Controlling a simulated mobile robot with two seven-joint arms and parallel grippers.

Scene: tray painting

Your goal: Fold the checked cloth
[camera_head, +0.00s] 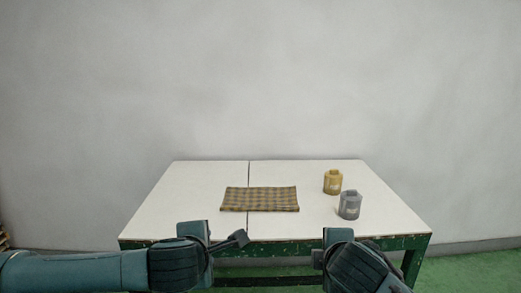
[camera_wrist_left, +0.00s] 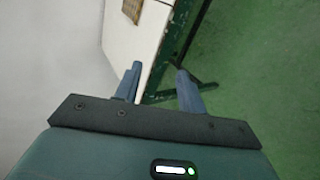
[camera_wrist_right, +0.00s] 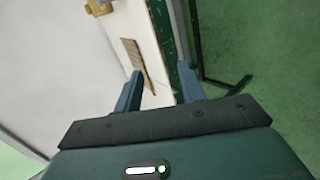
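My left gripper (camera_wrist_left: 160,82) is open and empty, apart from the cloth, near the table's front edge. My right gripper (camera_wrist_right: 160,88) is open and empty, also off the table's front edge. In the head view the right fingers are hidden.
A yellow container (camera_head: 333,182) and a grey container (camera_head: 349,205) stand on the table right of the cloth. A thin dark seam runs across the tabletop. The table has a green frame (camera_head: 412,258). The tabletop left of the cloth is clear.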

